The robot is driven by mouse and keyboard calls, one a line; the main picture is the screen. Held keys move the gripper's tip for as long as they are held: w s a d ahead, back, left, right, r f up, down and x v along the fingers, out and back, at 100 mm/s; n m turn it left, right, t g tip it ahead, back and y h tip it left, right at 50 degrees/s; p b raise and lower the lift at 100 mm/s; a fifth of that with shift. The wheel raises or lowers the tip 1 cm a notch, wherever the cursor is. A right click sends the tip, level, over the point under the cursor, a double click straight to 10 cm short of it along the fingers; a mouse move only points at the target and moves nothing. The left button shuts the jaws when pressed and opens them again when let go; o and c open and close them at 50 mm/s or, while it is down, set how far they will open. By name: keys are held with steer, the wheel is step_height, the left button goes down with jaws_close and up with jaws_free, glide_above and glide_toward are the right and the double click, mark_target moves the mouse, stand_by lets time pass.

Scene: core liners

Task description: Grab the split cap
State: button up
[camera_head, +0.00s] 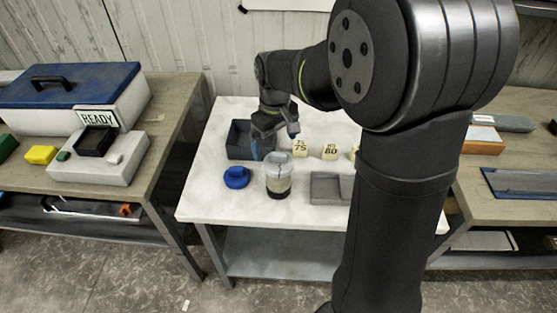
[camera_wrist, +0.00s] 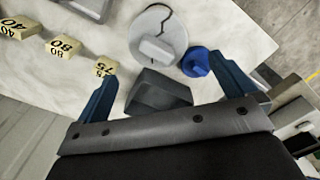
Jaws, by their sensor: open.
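The split cap (camera_wrist: 172,22) is a pale grey disc with a dark crack and a raised block grip, seen from above in the wrist view. It appears to sit on top of the clear upright cylinder (camera_head: 278,180) in the head view. My gripper (camera_wrist: 172,92) is open, its blue fingers spread wide with nothing between them touching. In the head view my gripper (camera_head: 263,146) is beside the dark bin, behind and left of the cylinder. The cap lies beyond the fingertips in the wrist view, apart from them.
A round blue cap (camera_head: 237,177) lies left of the cylinder. A dark open bin (camera_head: 238,151) stands behind it and shows near the fingers in the wrist view (camera_wrist: 158,92). Yellow number blocks (camera_head: 300,148) and a grey holder (camera_head: 326,188) are to the right. The white table's front left is clear.

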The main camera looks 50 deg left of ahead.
mark_target(276, 156)
steer(key=shift+d+f, duration=0.15)
steer(key=shift+f, duration=2.75)
steer(key=c, duration=1)
